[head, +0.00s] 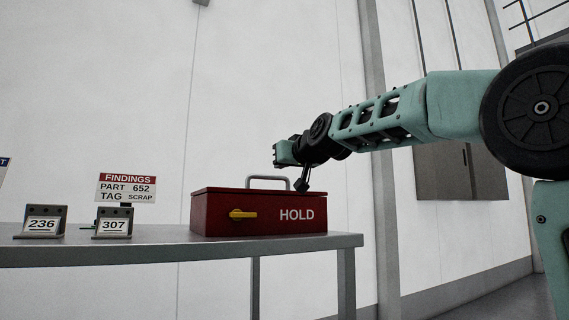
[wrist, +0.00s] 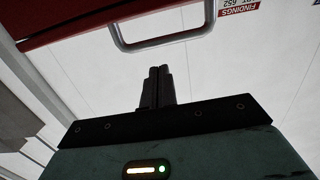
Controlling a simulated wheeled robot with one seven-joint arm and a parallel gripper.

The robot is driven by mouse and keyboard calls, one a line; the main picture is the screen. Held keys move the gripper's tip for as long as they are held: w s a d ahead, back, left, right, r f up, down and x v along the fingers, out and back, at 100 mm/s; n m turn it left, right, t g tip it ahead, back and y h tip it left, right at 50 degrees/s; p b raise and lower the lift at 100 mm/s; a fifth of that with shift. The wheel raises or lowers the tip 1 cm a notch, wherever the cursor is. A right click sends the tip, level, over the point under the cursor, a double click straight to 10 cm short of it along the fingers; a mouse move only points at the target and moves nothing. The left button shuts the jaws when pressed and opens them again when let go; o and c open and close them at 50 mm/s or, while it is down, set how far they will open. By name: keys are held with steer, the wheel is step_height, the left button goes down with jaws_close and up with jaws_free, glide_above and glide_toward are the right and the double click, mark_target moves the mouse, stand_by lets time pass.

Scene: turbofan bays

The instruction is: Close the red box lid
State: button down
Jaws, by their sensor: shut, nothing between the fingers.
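The red box (head: 262,221) marked HOLD stands on the grey bench in the head view. Its lid (head: 255,193) lies flat along the top of the box and looks shut, with a grey handle (head: 268,179) upright on it. My gripper (head: 276,154) is above the lid, near the handle, apart from the box. In the wrist view my gripper's fingers (wrist: 157,86) are together and empty. The handle (wrist: 162,45) and a red edge of the lid (wrist: 75,22) show beyond them, upside down.
The grey bench (head: 180,246) ends just right of the box. To the left stand tag holders 236 (head: 41,224) and 307 (head: 113,224), and a FINDINGS sign (head: 127,188). The air above the bench's left part is clear. A pale wall is behind.

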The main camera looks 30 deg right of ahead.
steer(key=s+f+b, duration=0.2)
steer(key=s+f, duration=0.4)
steer(key=s, duration=0.1)
steer(key=shift+s+f, duration=0.2)
steer(key=shift+s, duration=0.15)
steer(key=shift+s, duration=0.1)
